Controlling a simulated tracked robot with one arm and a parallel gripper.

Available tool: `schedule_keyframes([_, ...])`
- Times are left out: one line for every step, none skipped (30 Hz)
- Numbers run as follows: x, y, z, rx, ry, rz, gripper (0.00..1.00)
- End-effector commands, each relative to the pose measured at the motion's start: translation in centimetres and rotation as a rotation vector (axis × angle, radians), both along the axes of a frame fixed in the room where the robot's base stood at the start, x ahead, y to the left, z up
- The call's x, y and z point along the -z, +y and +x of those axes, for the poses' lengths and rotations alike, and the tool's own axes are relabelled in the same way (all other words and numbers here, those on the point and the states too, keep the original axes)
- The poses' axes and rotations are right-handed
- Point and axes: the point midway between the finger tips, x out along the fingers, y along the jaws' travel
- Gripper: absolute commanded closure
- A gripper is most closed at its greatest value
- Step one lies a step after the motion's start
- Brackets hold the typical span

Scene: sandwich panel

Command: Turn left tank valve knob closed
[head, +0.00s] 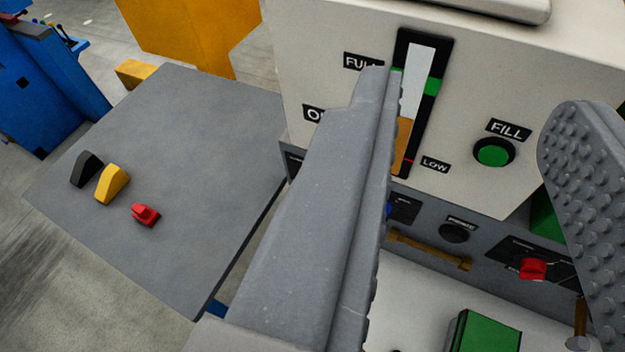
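My gripper (475,90) is open, with one grey ridged finger in the middle of the picture and the other at the right edge. Nothing is between the fingertips except the view of the panel behind. No knob clearly marked as the left tank valve shows. A label starting with "O" (313,114) on the white box is partly covered by my left finger, and whatever lies behind that finger is hidden. On the lower grey panel, a red knob (532,269) sits at the right, near my right finger. A round black knob (454,233) sits to its left.
The white box (470,110) carries a level gauge (433,85) and a green FILL button (494,152). A brown bar handle (428,250) and a green block (487,332) are below. A grey table (190,150) at left holds black, yellow and red pieces.

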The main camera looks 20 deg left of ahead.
Motion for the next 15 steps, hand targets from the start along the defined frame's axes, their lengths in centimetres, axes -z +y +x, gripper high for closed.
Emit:
schedule_keyframes([0.0, 0.0, 0.0, 0.0, -0.001, 0.0, 0.64])
schedule_keyframes([0.0, 0.0, 0.0, 0.0, -0.001, 0.0, 0.64])
schedule_keyframes([0.0, 0.0, 0.0, 0.0, -0.001, 0.0, 0.64])
schedule_keyframes([0.0, 0.0, 0.0, 0.0, -0.001, 0.0, 0.64])
schedule_keyframes([0.0, 0.0, 0.0, 0.0, 0.0, 0.0, 0.64])
schedule_keyframes([0.0, 0.0, 0.0, 0.0, 0.0, 0.0, 0.61])
schedule_keyframes([0.0, 0.0, 0.0, 0.0, -0.001, 0.0, 0.53])
schedule_keyframes([0.0, 0.1, 0.1, -0.001, -0.001, 0.003, 0.44])
schedule_keyframes([0.2, 0.2, 0.3, -0.005, -0.003, 0.012, 0.43])
schedule_keyframes([0.3, 0.4, 0.6, -0.011, -0.006, 0.023, 0.43])
schedule_keyframes([0.6, 0.7, 0.9, -0.019, -0.011, 0.038, 0.43])
schedule_keyframes([1.1, 1.3, 1.6, -0.031, -0.018, 0.069, 0.43])
schedule_keyframes([1.7, 1.8, 2.3, -0.041, -0.022, 0.099, 0.43])
schedule_keyframes([2.2, 2.5, 3.1, -0.054, -0.031, 0.135, 0.43])
schedule_keyframes([3.1, 3.5, 4.2, -0.071, -0.042, 0.193, 0.43])
